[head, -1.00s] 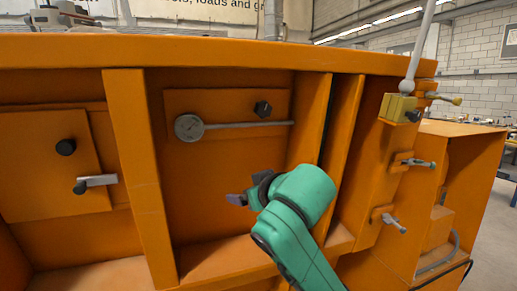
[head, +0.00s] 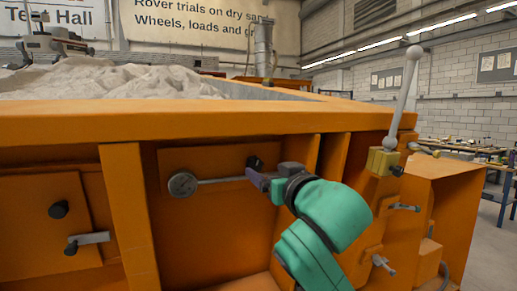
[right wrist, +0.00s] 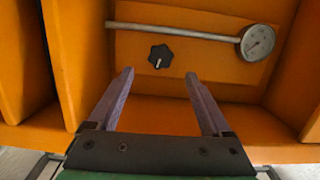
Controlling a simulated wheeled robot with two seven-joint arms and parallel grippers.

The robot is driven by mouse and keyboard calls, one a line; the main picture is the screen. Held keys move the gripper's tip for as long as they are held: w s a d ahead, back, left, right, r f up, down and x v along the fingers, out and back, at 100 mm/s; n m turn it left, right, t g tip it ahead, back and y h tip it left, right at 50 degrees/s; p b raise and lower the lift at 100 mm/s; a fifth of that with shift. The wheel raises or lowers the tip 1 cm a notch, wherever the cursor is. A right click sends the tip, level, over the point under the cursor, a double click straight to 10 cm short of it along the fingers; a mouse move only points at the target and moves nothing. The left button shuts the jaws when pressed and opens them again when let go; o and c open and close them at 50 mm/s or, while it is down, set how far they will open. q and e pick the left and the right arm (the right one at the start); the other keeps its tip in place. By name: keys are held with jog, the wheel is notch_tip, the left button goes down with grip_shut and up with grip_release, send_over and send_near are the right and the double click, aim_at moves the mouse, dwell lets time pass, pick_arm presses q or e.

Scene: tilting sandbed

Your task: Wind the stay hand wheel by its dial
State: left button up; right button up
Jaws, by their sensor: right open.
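The stay hand wheel, a small black lobed knob (head: 254,162), sits on an orange panel on the sandbed's side. The grey round dial (head: 183,185) is left of it, with a long thin stem running right. My right gripper (head: 262,177) is in front of the panel, covering the stem's end and part of the knob's surroundings. In the right wrist view my gripper (right wrist: 158,76) is open and empty. The black knob (right wrist: 161,56), with a pale mark, appears beyond and between the fingertips, apart from them. The dial (right wrist: 257,42) is at right there. My left gripper is out of view.
An orange upright post (head: 131,220) stands left of the panel. At right are a tall ball-topped lever (head: 404,95) and small handles (head: 404,207). Sand (head: 110,80) fills the bed above.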

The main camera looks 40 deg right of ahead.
aim_at(256, 164)
jog(key=p+x, duration=0.2)
jog(key=x, duration=0.4)
jog(key=shift+w+d, duration=0.15)
jog(key=shift+w, duration=0.1)
jog(key=shift+s, duration=0.1)
jog(key=shift+c, duration=1.2)
grip_shut()
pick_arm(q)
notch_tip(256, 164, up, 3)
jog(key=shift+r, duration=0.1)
pick_arm(e)
jog(key=shift+n, duration=0.4)
